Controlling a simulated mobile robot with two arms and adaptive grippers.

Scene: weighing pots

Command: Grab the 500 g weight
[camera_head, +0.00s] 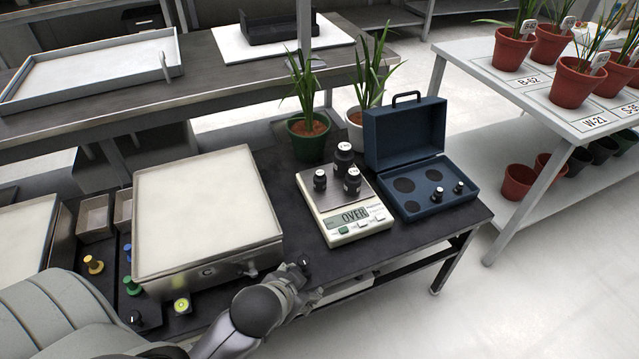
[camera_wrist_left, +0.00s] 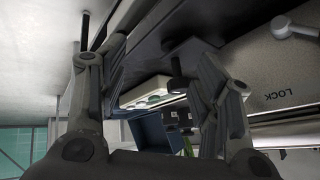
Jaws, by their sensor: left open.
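Three black weights stand on the scale (camera_head: 349,222), whose display reads OVER: a small one (camera_head: 320,180), a larger one at the back (camera_head: 344,157) and one at the right (camera_head: 352,181). Their labels are too small to read, so I cannot tell which is 500 g. A small black knobbed object (camera_head: 304,262), which looks like a weight, stands at the table's front edge. My left gripper (camera_head: 302,284) is open beside it. In the left wrist view the dark object (camera_wrist_left: 178,70) shows between the spread fingers, with no clear contact. My right gripper is out of view.
An open blue case (camera_head: 428,206) with round recesses and two small weights stands right of the scale. A large pale-topped box (camera_head: 205,215) is left of my gripper. A green pot (camera_head: 308,143) and a white pot stand behind the scale.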

